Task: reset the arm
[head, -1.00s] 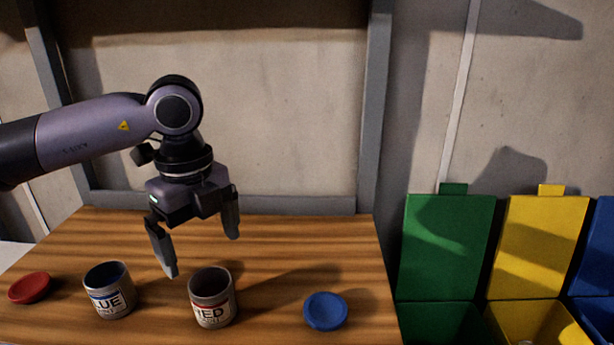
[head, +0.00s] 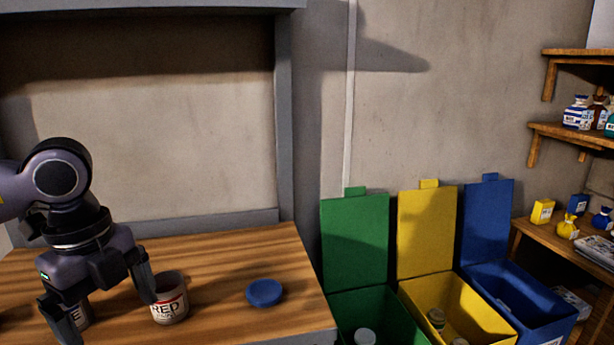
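My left gripper (head: 106,308) is open and empty above the wooden table (head: 228,257), at the left of the head view. Its fingers point down. The left finger is in front of the can labelled BLUE (head: 82,315), which is mostly hidden. The right finger is just left of the open can labelled RED (head: 170,302) and overlaps its edge in the picture; I cannot tell whether they touch. A round blue lid (head: 265,292) lies flat on the table to the right of the RED can. My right gripper is not in view.
Green (head: 356,240), yellow (head: 427,232) and blue (head: 487,222) bins stand right of the table with lids up. The green and yellow bins hold some containers. Wooden shelves (head: 570,132) with bottles and boxes are at the far right. The table's right end is clear beyond the blue lid.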

